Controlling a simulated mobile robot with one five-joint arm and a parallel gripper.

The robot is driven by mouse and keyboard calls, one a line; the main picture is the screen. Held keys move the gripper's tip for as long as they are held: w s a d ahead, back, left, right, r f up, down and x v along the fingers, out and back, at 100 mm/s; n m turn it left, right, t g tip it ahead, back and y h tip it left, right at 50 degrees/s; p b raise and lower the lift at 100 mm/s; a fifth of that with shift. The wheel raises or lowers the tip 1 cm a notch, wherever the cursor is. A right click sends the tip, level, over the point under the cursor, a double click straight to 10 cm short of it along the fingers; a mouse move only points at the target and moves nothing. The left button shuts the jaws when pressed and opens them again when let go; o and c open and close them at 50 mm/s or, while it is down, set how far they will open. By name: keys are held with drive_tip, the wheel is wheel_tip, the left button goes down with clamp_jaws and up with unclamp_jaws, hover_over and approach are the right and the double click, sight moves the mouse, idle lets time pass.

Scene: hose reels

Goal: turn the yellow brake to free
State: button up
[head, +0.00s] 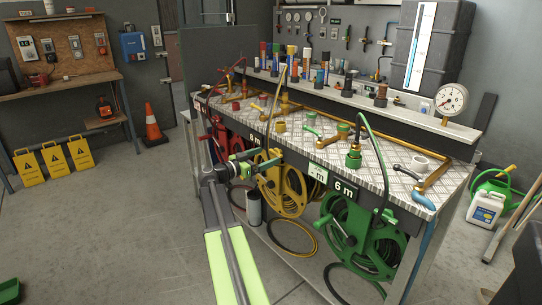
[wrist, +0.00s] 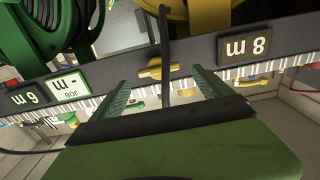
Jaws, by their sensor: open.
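The yellow brake (wrist: 155,69) is a small yellow knob with a crosswise bar on the dark front rail, seen in the wrist view. It sits between the 8 m plate (wrist: 246,45) and the white JOB plate (wrist: 70,87). My gripper (wrist: 161,80) is open, its two green fingers apart, one on each side of the brake in the picture. I see no contact with it; a dark hose passes beside the knob. In the head view my gripper (head: 262,160) is at the bench front by the yellow reel (head: 283,192), and I cannot make out the brake there.
The green reel (head: 362,235) with its 6 m plate (head: 345,187) hangs to the right, the red reel (head: 228,140) to the left. Brass pipes and valves stand on the checker-plate bench top (head: 385,160). An orange cone (head: 153,125) and yellow signs stand at left. Floor in front is mostly clear.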

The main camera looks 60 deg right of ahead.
sight(274, 153)
drive_tip(key=shift+x, duration=1.95)
drive_tip(key=shift+c, duration=0.3)
